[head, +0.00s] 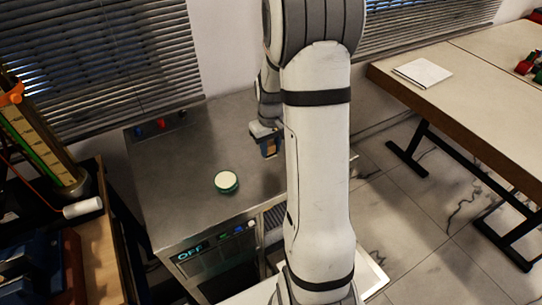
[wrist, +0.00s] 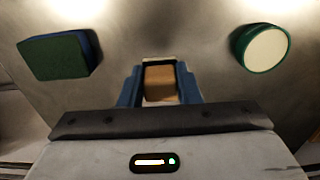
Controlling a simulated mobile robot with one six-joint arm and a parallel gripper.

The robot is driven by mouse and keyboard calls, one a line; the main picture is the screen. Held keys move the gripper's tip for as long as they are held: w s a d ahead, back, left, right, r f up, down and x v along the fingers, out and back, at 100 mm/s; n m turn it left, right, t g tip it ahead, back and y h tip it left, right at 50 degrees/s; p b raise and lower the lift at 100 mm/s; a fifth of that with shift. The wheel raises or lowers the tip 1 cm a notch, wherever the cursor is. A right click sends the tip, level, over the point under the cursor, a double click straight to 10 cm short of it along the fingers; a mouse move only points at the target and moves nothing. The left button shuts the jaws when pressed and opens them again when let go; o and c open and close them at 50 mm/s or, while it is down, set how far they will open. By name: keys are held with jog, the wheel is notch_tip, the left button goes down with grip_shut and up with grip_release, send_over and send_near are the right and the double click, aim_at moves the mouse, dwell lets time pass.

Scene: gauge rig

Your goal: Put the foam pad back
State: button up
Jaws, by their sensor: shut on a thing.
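My gripper (wrist: 160,88) is shut on a tan-brown block (wrist: 160,84) with a pale edge, held between its blue fingers. In the head view my gripper (head: 267,146) hangs over the grey metal worktop (head: 180,165), just left of my arm. A dark green and blue block (wrist: 58,57) lies on the worktop to the left in the wrist view; it does not show in the head view. I cannot tell for certain which block is the foam pad. The gap under the held block is unclear.
A round green tin with a cream top (head: 227,182) stands on the worktop; it also shows in the wrist view (wrist: 264,48). A lit panel reading OFF (head: 190,252) is on the unit's front. A wooden table (head: 470,75) with a white sheet (head: 422,72) stands at right.

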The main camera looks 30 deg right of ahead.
aim_at(271, 154)
jog(key=shift+f, duration=2.7)
jog(key=o, duration=0.9)
notch_tip(271, 154, up, 11)
jog(key=shift+r, duration=0.1)
jog(key=shift+s+a+r, duration=0.1)
jog(key=shift+r, duration=0.55)
jog(key=s+a+r+t, duration=0.1)
jog(key=s+a+r, duration=0.2)
jog(key=s, duration=0.3)
jog(key=s+a+r+t, duration=0.1)
jog(key=s+a+r, duration=0.2)
jog(key=s+a, duration=0.3)
jog(key=s+a+r+t, duration=0.1)
jog(key=s+a+r, duration=0.2)
jog(key=s, duration=0.3)
jog(key=shift+s+a+r, duration=0.15)
jog(key=shift+s+a, duration=0.2)
jog(key=shift+a, duration=0.35)
